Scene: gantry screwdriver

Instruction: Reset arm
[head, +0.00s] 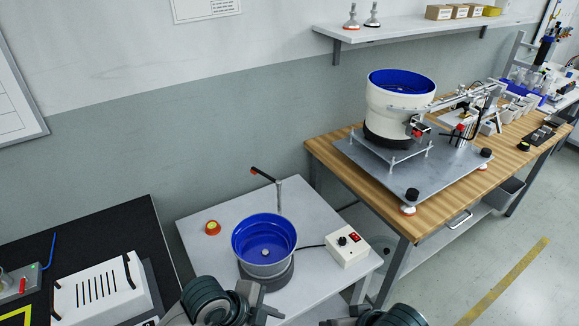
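My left arm comes in at the bottom, left of centre, with a dark rounded joint. My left gripper (262,303) shows only in part, in front of the small grey table (200,255), and its fingers are not clear. My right arm shows at the bottom edge, right of centre. Only a dark piece of my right gripper (340,321) shows there, and the rest is cut off by the frame. I see nothing held in either gripper, but the fingertips are not clear.
A blue-lined bowl (264,240) stands on the small table, with a control box (347,246), a red-and-yellow button (212,228) and an upright post (280,195). A wooden bench (420,222) with a bowl feeder (396,112) is right. A black table (110,231) is left.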

